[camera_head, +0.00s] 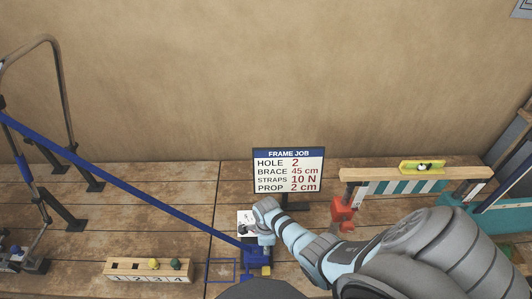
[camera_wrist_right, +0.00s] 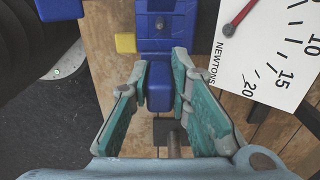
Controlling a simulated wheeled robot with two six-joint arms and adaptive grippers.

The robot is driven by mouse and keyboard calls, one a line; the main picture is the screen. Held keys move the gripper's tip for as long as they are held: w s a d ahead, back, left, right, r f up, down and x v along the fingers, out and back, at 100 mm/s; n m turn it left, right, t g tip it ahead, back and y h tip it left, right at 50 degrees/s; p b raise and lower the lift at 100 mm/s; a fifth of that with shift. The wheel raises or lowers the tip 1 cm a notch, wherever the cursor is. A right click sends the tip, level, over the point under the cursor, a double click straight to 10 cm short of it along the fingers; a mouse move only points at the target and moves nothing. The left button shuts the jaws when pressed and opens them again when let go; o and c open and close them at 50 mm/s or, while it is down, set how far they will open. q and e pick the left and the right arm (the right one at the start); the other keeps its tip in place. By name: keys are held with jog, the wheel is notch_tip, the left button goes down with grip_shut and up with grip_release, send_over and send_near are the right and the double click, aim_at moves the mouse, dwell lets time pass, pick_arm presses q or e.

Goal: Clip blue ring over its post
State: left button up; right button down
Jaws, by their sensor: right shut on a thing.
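A long blue strap (camera_head: 120,180) slants from the frame at the left down to a blue fitting (camera_head: 256,257) at the front middle. My right gripper (camera_head: 262,240) is over this fitting. In the right wrist view, the teal pads of my right gripper (camera_wrist_right: 164,85) are shut on a blue part of the fitting (camera_wrist_right: 165,45). I cannot make out the opening of a ring. A dark square piece with a grey rod (camera_wrist_right: 174,138) shows below the pads; I cannot tell if it is the post. My left gripper is out of view.
A white dial gauge (camera_wrist_right: 265,55) lies close beside the right gripper. A sign (camera_head: 288,170) stands behind. A numbered wooden block (camera_head: 150,270) with pegs, a red object (camera_head: 343,213) and a wooden beam with a level (camera_head: 422,167) stand around. The bench's left middle is mostly free.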

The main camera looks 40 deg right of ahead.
jog(key=shift+f+b, duration=1.35)
jog(key=shift+f, duration=0.4)
jog(key=c, duration=1.4)
grip_release()
notch_tip(320, 180, up, 12)
jog(key=shift+r, duration=0.1)
